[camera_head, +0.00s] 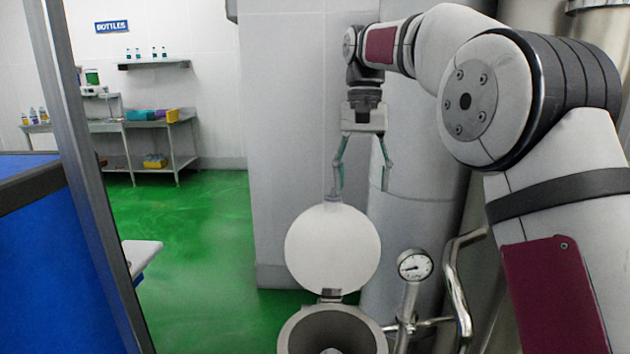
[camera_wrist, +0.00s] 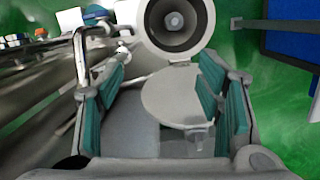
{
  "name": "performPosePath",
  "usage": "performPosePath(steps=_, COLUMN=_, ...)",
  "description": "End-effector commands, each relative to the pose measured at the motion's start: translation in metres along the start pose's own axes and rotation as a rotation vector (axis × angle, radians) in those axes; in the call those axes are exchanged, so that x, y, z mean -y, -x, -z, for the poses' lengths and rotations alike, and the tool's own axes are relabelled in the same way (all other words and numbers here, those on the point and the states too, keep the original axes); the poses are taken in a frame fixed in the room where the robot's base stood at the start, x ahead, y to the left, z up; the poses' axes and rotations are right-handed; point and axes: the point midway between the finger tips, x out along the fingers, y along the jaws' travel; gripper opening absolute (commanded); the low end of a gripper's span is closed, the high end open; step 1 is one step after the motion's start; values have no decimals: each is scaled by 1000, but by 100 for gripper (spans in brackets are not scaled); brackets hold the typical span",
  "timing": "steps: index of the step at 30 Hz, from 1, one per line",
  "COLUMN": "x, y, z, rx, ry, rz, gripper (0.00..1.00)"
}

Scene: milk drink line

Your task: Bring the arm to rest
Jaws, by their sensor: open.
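My arm reaches in from the right in the head view, with my gripper (camera_head: 362,178) hanging down at its end. Its two fingers with teal pads are spread apart and nothing is between them. My gripper also shows in the wrist view (camera_wrist: 165,105), open. Below it, a round white lid (camera_head: 333,248) stands swung up on its hinge behind the open mouth of a round vessel (camera_head: 333,318). One fingertip overlaps the knob on the lid's top edge in the head view; I cannot tell whether they touch. The lid (camera_wrist: 180,98) and vessel mouth (camera_wrist: 175,22) also show in the wrist view.
A pressure gauge (camera_head: 415,265) and bent metal pipes (camera_head: 458,290) stand right of the vessel. A large grey cylinder (camera_head: 415,225) is behind my gripper. A blue panel (camera_head: 60,270) with a metal post is at left. A bench (camera_head: 150,125) with bottles stands far back; green floor lies clear between.

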Motion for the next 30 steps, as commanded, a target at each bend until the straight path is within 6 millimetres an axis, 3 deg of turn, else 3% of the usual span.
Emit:
performPosePath(steps=7, x=-45, y=4, z=-66, rx=-69, ry=44, rz=8, gripper=60)
performPosePath(steps=14, x=-86, y=-22, z=-134, rx=-129, ry=82, rz=14, gripper=60)
performPosePath(steps=20, x=-118, y=-66, z=-194, rx=-180, ry=114, rz=19, gripper=60)
performPosePath(steps=24, x=-137, y=-109, z=-235, rx=-215, ry=136, rz=22, gripper=60)
performPosePath(steps=30, x=-154, y=-167, z=-276, rx=-254, ry=162, rz=26, gripper=60)
